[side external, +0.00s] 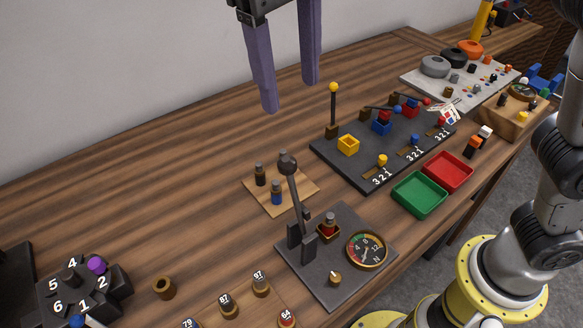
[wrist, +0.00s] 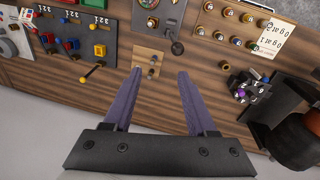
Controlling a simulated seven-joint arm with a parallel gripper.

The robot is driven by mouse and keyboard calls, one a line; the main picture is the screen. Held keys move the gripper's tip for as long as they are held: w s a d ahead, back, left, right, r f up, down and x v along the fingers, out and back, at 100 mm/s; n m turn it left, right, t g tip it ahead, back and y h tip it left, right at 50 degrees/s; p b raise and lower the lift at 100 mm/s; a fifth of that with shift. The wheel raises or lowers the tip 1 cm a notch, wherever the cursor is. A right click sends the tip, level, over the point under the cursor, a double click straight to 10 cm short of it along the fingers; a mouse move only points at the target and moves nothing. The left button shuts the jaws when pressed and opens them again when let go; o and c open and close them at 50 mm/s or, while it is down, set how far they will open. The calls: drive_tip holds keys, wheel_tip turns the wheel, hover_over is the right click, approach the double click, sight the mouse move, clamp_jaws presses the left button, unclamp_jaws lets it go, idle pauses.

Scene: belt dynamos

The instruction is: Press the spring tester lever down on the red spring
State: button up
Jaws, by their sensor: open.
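The spring tester (side external: 320,283) is a dark plate with a round dial gauge (side external: 366,250). Its lever (side external: 295,195) stands raised and slightly tilted, topped by a dark knob (side external: 288,160). The red spring piece (side external: 328,228) sits in a holder between the lever's bracket and the gauge. In the wrist view the lever knob (wrist: 177,48) shows just beyond the right fingertip. My gripper (side external: 290,95) is open and empty, its purple fingers pointing down, high above the table and apart from the lever. It also shows in the wrist view (wrist: 160,73).
A small wooden board (side external: 262,205) with dark and blue-banded pieces lies beside the lever. A dark board (side external: 345,172) with a yellow-topped post (side external: 333,88) is behind. Green (side external: 419,194) and red (side external: 448,171) trays lie right. A row of numbered weights (side external: 228,306) is in front.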

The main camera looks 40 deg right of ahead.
sight(291, 186)
drive_tip(key=shift+s+a+f+n, duration=0.15)
drive_tip(key=shift+s+a+f, duration=0.1)
drive_tip(key=shift+a+f, duration=0.3)
drive_tip(key=shift+s+a+f+n, duration=0.15)
drive_tip(key=shift+s+a+f, duration=0.15)
drive_tip(key=shift+a, duration=0.35)
drive_tip(key=f, duration=0.4)
drive_tip(key=d+f, duration=0.1)
drive_tip(key=f, duration=0.9)
drive_tip(key=shift+d, duration=0.4)
clamp_jaws()
drive_tip(key=shift+r, duration=0.1)
